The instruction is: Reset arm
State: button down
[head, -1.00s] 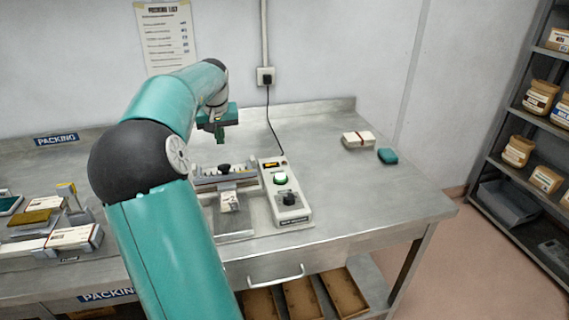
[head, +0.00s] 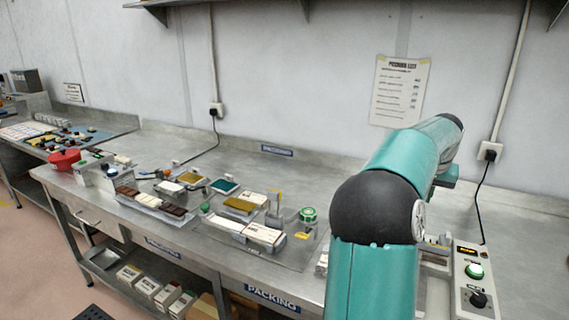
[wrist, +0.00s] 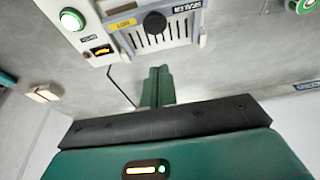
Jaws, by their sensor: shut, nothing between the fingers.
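My gripper (wrist: 157,88) shows in the wrist view as two green fingers together, shut and empty. It is above the steel bench, near a grey slotted press (wrist: 165,35) with a black knob and a yellow label. In the head view my teal arm hides most of the gripper and of the press. The control box (head: 473,285) with a lit green button, an orange display and a black knob stands on the bench to the right of my arm. Part of this box also shows at the upper left of the wrist view (wrist: 85,40).
The steel bench (head: 335,178) holds a tray of dark and white bars (head: 150,203), several cartons (head: 264,233) and a green round item (head: 307,215) left of my arm. A red item (head: 64,160) lies farther left. The wall behind has a posted list (head: 400,90) and cables.

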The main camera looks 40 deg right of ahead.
jog(key=w+a+r+n+t+y, duration=0.1)
jog(key=w+a+n+t, duration=0.3)
jog(key=a, duration=1.3)
jog(key=w+a+r+n+g+y, duration=0.15)
jog(key=w+a, duration=0.35)
jog(key=a, duration=1.1)
jog(key=s+a+f+n, duration=0.2)
jog(key=s+a, duration=0.1)
jog(key=a, duration=0.5)
jog(key=s+a+f+n+t, duration=0.1)
jog(key=s+a+f+n, duration=0.1)
jog(key=a, duration=0.6)
jog(key=s+a+f+n, duration=0.2)
jog(key=s+a+n, duration=0.1)
jog(key=a, duration=0.5)
jog(key=shift+s+a+f, duration=0.2)
jog(key=shift+s+a, duration=0.05)
jog(key=shift+s, duration=0.55)
jog(key=shift+t+y, duration=0.25)
